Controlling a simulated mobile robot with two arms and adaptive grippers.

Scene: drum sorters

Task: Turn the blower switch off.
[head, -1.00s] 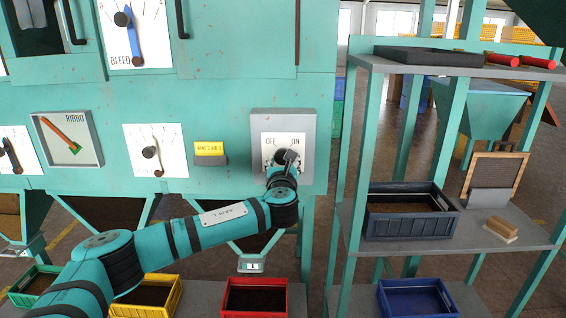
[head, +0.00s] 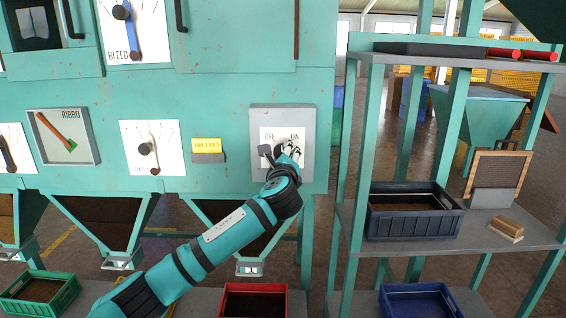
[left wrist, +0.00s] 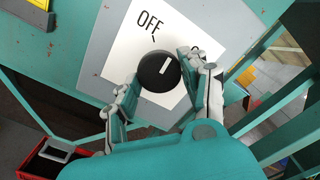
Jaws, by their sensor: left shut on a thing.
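The blower switch is a black round knob (left wrist: 155,73) with a white mark, on a white plate (left wrist: 113,58) lettered OFF. In the left wrist view the mark slants to the upper right, away from the OFF lettering; the ON lettering is mostly hidden by a finger. My left gripper (left wrist: 158,75) has a finger on each side of the knob and is shut on it. In the head view the plate, lettered OFF and ON, sits on a grey box (head: 259,114), and my left gripper (head: 282,157) covers most of the knob. My right gripper is out of view.
A yellow label (head: 206,145) and a dial (head: 145,149) are left of the switch. A green shelf rack with a dark crate (head: 410,224) stands to the right. Green (head: 62,302), red (head: 284,300) and blue (head: 385,303) bins stand below.

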